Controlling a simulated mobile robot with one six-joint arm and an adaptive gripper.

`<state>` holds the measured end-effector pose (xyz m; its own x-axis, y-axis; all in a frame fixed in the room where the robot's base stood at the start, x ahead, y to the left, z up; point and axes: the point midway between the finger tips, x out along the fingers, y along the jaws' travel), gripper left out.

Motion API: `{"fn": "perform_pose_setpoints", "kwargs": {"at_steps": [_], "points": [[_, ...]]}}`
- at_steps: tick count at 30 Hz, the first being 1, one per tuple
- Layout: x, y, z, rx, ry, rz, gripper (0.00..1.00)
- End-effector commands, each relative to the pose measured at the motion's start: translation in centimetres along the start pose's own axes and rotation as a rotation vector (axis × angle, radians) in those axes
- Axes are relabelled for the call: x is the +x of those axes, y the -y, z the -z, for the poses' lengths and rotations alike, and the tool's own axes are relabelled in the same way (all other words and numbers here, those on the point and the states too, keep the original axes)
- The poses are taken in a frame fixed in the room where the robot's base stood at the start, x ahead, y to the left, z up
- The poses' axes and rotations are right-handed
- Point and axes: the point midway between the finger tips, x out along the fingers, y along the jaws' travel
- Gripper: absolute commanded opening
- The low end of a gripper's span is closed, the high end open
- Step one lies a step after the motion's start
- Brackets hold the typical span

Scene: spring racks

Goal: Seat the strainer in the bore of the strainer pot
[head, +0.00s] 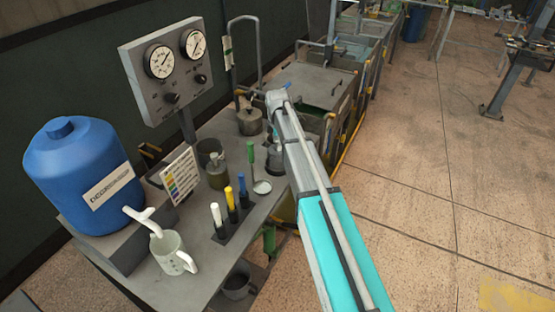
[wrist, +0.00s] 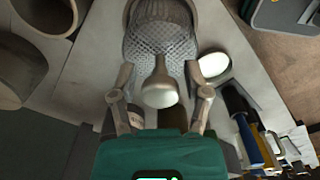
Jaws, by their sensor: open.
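The strainer (wrist: 160,38) is a grey wire-mesh basket at the top middle of the wrist view, with a pale round-ended knob (wrist: 160,90) pointing towards me. My gripper (wrist: 160,100) is open, its two fingers on either side of the knob with gaps showing. In the head view my own arm hides the gripper and most of the strainer. A metal pot (head: 250,120) stands on the bench further back in the head view. In the wrist view an open round vessel (wrist: 45,12) is at the upper left; I cannot tell which vessel is the strainer pot.
A white dish (head: 262,187) lies near my arm; it also shows in the wrist view (wrist: 213,65). A gauge panel (head: 172,62) rises behind the bench.

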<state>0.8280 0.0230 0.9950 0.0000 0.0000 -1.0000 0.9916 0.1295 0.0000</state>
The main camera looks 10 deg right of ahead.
Motion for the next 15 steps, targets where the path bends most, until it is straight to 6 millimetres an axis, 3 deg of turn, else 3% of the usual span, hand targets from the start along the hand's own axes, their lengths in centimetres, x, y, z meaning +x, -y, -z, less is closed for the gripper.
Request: {"fn": "perform_pose_setpoints", "kwargs": {"at_steps": [4,13,15], "points": [[0.0,0.0,0.0,0.0,0.0,0.0,0.6],[0.0,0.0,0.0,0.0,0.0,0.0,0.04],[0.0,0.0,0.0,0.0,0.0,0.0,0.0]]}}
